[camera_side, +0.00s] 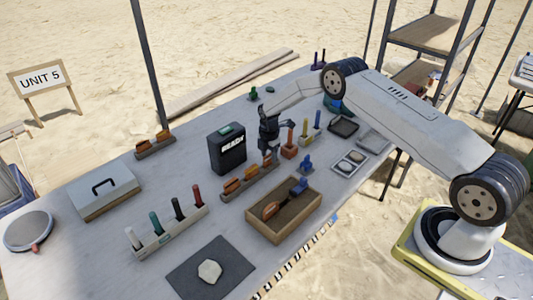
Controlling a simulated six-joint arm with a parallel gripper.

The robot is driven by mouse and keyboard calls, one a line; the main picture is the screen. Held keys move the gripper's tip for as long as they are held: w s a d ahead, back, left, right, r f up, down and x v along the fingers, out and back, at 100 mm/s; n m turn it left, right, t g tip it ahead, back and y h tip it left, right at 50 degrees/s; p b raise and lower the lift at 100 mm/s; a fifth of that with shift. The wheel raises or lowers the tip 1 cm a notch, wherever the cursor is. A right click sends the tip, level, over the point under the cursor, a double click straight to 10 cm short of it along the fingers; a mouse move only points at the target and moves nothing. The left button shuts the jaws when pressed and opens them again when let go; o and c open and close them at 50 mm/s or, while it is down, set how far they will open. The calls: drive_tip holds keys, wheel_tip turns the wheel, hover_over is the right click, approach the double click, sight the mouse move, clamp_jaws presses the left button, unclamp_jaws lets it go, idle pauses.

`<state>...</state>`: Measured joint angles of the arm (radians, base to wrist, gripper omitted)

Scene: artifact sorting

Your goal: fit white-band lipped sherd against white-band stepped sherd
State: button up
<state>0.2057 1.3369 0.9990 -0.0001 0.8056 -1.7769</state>
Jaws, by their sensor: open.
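Orange-brown sherds (232,186) stand in a dark slotted rack (238,194) near the middle of the table. More orange-brown sherds (162,136) stand in a second rack (156,149) further back on the left. They are too small to tell which is the white-band lipped sherd and which the white-band stepped sherd; no white band can be made out. My gripper (270,156) is open and points down at the far right end of the middle rack, just right of the black READY box. I cannot tell whether a sherd is between its fingers.
The black READY box (228,152) stands close left of my gripper. A wooden tray (285,228) with a brush lies in front. A rack of coloured markers (172,238), a grey case (103,192), a dark mat (190,280) with a pale stone, and trays (343,128) stand around.

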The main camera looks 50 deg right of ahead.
drive_tip(key=shift+f, duration=0.2)
idle(0.4)
clamp_jaws()
